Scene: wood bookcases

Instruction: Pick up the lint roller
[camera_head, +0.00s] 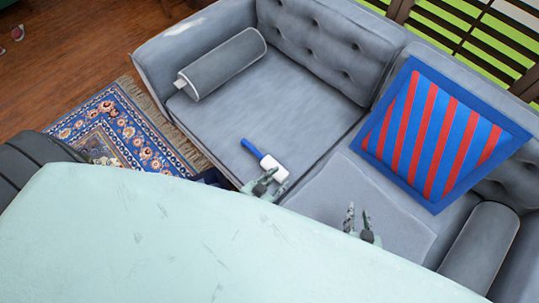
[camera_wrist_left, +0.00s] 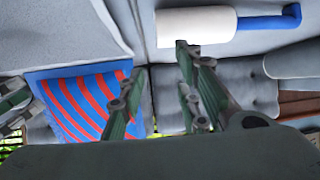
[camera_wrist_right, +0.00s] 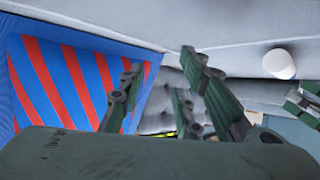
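The lint roller (camera_head: 273,167) lies on the left seat cushion of the grey sofa, near its front edge. It has a white roll and a blue handle pointing up and left in the head view. In the left wrist view the lint roller (camera_wrist_left: 196,26) is just past my left fingertips, upper right of centre. In the right wrist view only its white roll (camera_wrist_right: 279,63) shows. My left gripper (camera_head: 264,183) is open and empty, close to the roll at its near side. My right gripper (camera_head: 359,222) is open and empty over the right seat cushion.
A blue and red striped pillow (camera_head: 436,134) leans on the sofa back at right. Grey bolsters (camera_head: 226,64) lie at both sofa ends. A patterned rug (camera_head: 128,128) lies on the wood floor at left. The left cushion (camera_head: 290,95) is otherwise clear.

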